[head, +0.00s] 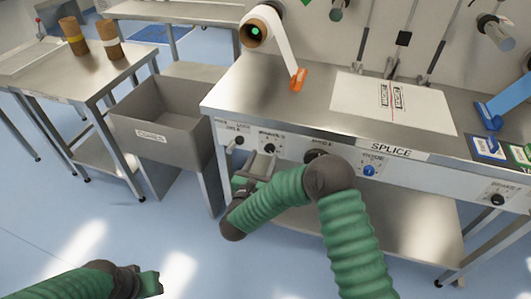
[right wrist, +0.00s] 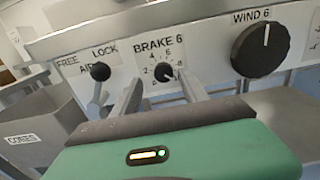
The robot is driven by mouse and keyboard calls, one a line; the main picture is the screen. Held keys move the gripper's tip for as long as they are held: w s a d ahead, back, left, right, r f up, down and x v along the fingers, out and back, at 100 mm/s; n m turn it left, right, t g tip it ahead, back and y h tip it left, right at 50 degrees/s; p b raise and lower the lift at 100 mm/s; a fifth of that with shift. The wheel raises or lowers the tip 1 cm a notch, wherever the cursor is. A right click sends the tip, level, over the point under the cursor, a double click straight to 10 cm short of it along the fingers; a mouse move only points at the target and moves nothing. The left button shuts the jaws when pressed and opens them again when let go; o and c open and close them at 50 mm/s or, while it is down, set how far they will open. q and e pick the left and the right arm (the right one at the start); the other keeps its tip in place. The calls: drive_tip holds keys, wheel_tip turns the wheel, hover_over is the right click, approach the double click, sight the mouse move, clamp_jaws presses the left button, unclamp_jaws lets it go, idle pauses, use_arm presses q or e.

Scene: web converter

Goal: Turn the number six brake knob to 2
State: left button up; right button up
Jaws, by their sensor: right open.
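The BRAKE 6 knob (right wrist: 164,72) is a small black knob on the light front panel, with small numbers around it. It also shows in the head view (head: 270,148). My right gripper (right wrist: 160,84) is open, its fingers reaching up toward the panel, one on each side of the knob. Contact with the knob cannot be made out, and its exact setting is too small to read. In the head view my right gripper (head: 262,162) is just below and in front of the knob. My left gripper (head: 150,283) is low at the left, away from the bench; its jaw opening is unclear.
The larger WIND 6 knob (right wrist: 260,49) is right of the BRAKE 6 knob. The FREE/LOCK air knob (right wrist: 100,71) is to its left. A grey CORES bin (head: 165,132) stands left of the splice bench (head: 240,85). A blue knob (head: 369,170) sits farther right.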

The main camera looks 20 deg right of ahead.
sight(269, 150)
drive_tip(key=x, duration=0.4)
drive_tip(key=shift+s+d+f, duration=0.1)
drive_tip(key=shift+d, duration=0.35)
drive_tip(key=shift+a, duration=0.25)
drive_tip(key=c, duration=0.4)
drive_tip(key=shift+d, duration=0.1)
clamp_jaws()
